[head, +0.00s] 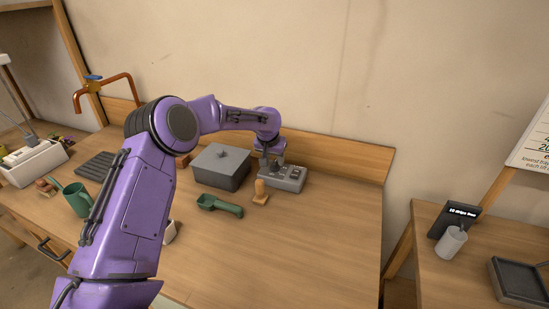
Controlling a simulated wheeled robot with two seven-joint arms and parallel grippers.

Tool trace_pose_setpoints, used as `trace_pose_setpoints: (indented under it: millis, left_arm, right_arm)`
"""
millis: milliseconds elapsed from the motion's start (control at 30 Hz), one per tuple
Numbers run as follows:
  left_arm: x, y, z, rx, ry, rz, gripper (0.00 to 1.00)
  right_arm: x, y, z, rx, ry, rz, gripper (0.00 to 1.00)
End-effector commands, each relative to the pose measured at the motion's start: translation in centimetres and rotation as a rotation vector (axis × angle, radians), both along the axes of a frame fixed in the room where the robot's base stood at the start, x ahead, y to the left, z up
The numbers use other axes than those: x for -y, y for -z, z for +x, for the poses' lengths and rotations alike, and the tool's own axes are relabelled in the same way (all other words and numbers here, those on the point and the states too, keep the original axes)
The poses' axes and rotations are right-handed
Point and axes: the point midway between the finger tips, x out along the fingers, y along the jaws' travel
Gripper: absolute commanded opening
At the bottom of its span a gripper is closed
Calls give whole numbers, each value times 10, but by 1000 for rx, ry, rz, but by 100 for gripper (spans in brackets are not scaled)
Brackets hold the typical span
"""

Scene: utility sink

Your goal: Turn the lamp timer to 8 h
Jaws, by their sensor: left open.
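A small grey box with light dials or sockets on top (289,178), which looks like the lamp timer, sits on the wooden bench near the back wall. My left gripper (271,161) points down over the left part of this box, with its fingers apart. At this size I cannot tell whether the fingers touch a dial. The gripper hides part of the box, and its markings are too small to read. My right gripper is not in view.
A dark grey lidded box (221,168) stands left of the timer. A green scoop (219,206) and a small wooden-handled tool (261,193) lie in front. A green watering can (77,199) stands at left. The bench's front right is clear.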

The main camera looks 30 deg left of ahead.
Motion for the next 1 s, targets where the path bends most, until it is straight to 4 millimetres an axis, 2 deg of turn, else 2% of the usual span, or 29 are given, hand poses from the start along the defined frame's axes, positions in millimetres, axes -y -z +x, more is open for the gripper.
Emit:
trace_pose_setpoints:
  millis: [133, 400, 533, 1000]
  left_arm:
    - [-2, 13, 5, 0, -2, 0, 43]
    - [-3, 15, 5, 1, -3, 0, 43]
    - [-3, 15, 5, 1, -3, 0, 0]
    - [-4, 14, 5, 1, 66, -2, 0]
  right_arm:
    - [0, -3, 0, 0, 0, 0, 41]
    - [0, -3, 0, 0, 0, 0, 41]
    - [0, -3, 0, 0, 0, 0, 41]
    - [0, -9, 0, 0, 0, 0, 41]
